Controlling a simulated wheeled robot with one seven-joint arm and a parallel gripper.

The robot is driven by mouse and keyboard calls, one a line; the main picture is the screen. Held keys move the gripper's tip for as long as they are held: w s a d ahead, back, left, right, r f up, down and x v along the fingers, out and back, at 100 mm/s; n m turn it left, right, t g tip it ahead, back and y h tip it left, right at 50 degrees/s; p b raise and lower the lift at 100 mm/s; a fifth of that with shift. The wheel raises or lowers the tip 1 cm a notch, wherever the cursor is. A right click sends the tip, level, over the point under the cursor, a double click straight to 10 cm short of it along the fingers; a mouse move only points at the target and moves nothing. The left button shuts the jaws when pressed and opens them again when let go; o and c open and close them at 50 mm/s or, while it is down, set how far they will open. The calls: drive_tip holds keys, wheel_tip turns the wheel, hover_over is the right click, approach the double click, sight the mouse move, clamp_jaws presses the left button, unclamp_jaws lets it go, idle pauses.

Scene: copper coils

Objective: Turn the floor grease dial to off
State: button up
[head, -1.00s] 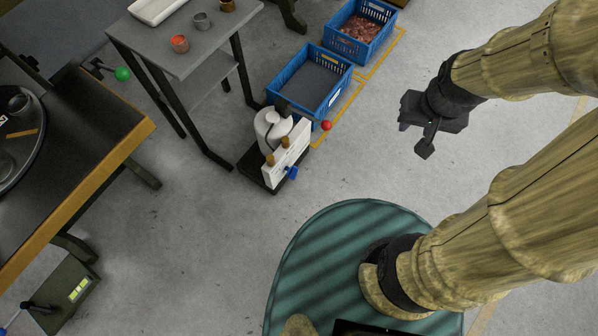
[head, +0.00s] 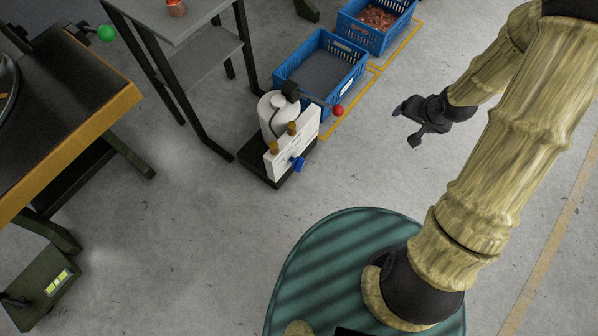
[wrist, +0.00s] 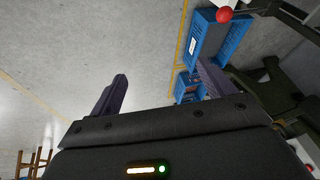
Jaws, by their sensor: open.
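The floor grease unit (head: 275,118) stands on a dark base on the floor in the head view, with a white reservoir and a white front panel. A blue dial (head: 298,163) sits at the lower right of the panel; its marking is too small to read. A lever with a red ball (head: 338,110) sticks out to the right; the red ball also shows in the wrist view (wrist: 224,15). My gripper (head: 404,109) is in the air to the right of the unit, well apart from it. In the wrist view its two fingers (wrist: 160,88) are spread with nothing between them.
Two blue crates stand behind the unit, an empty-looking one (head: 345,90) and one holding copper pieces (head: 378,41). A grey table (head: 205,68) stands to the left, and a workbench (head: 125,98) at far left. Clear floor lies between the unit and my gripper.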

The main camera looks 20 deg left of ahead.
sight(299, 164)
drive_tip(key=a+f+m+y+b, duration=0.15)
drive_tip(key=f+b, duration=0.25)
drive_tip(key=f, duration=0.6)
drive_tip(key=a+f+m+y+b, duration=0.1)
drive_tip(key=a+f+y+b, duration=0.25)
drive_tip(key=f, duration=0.55)
drive_tip(key=a+f+m+y+b, duration=0.15)
drive_tip(key=f+b, duration=0.35)
drive_tip(key=f, duration=0.5)
drive_tip(key=s+a+f+m+t+y+b, duration=0.1)
drive_tip(key=s+a+f+m+y+b, duration=0.2)
drive_tip(key=f, duration=0.4)
drive_tip(key=s+a+f+m+t+y+b, duration=0.1)
drive_tip(key=s+a+f+m+y+b, duration=0.2)
drive_tip(key=s+a+f+y+b, duration=0.2)
wheel_tip(299, 164, down, 2)
drive_tip(key=b, duration=0.3)
drive_tip(key=shift+a+m+y, duration=0.15)
drive_tip(key=shift+m+y, duration=0.15)
drive_tip(key=shift+y, duration=0.05)
drive_tip(key=shift+w+f, duration=0.1)
drive_tip(key=shift+f, duration=0.05)
drive_tip(key=b+x, duration=0.7)
drive_tip(key=x, duration=0.9)
drive_tip(key=shift+w+a, duration=0.15)
drive_tip(key=shift+w+a+b, duration=0.2)
drive_tip(key=shift+a+b, duration=0.1)
drive_tip(key=shift+a, duration=0.15)
